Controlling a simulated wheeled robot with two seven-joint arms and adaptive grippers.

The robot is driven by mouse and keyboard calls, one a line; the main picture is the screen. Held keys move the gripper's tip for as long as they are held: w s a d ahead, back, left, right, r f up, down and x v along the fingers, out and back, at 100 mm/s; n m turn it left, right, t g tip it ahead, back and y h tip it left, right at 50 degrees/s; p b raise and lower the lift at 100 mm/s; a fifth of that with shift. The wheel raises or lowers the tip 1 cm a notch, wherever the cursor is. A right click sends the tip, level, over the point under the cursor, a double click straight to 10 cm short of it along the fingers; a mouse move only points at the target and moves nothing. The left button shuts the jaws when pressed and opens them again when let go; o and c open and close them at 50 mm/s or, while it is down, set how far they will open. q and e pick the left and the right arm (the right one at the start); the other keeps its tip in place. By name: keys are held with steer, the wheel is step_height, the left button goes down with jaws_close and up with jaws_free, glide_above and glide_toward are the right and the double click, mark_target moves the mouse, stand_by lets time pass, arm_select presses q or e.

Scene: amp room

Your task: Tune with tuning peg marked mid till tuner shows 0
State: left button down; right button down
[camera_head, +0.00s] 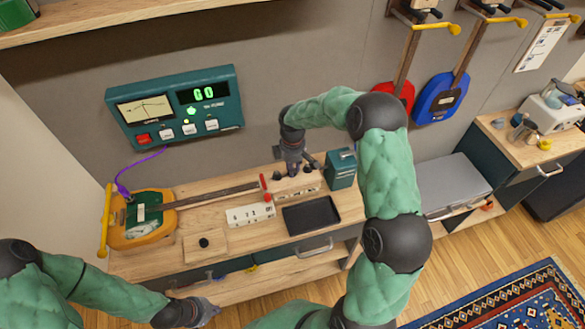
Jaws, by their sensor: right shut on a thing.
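A teal tuner (222,123) is on the wall above the bench; its green display (203,93) reads what looks like "G0", and a needle dial is at its left. An orange guitar-like instrument (160,236) lies on the bench, its long neck (215,196) running right to a pale headstock (297,184) with dark pegs. My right gripper (292,170) points down at the headstock and is shut, apparently on a tuning peg. The peg is mostly hidden, and I cannot read its marking. My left gripper (207,312) is low, in front of the bench, away from the instrument; its fingers are unclear.
A white labelled block (250,214), a black tray (311,215), a teal box (341,168) and a small board with a black knob (204,243) surround the neck. A red-tipped upright piece (264,183) stands beside the headstock. A purple cable (140,163) joins tuner and instrument.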

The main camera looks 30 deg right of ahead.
steer(key=shift+m, duration=1.2)
steer(key=c, duration=1.1)
jaws_free()
step_height(320, 180, up, 12)
steer(key=shift+f, duration=0.1)
steer(key=shift+s, duration=0.1)
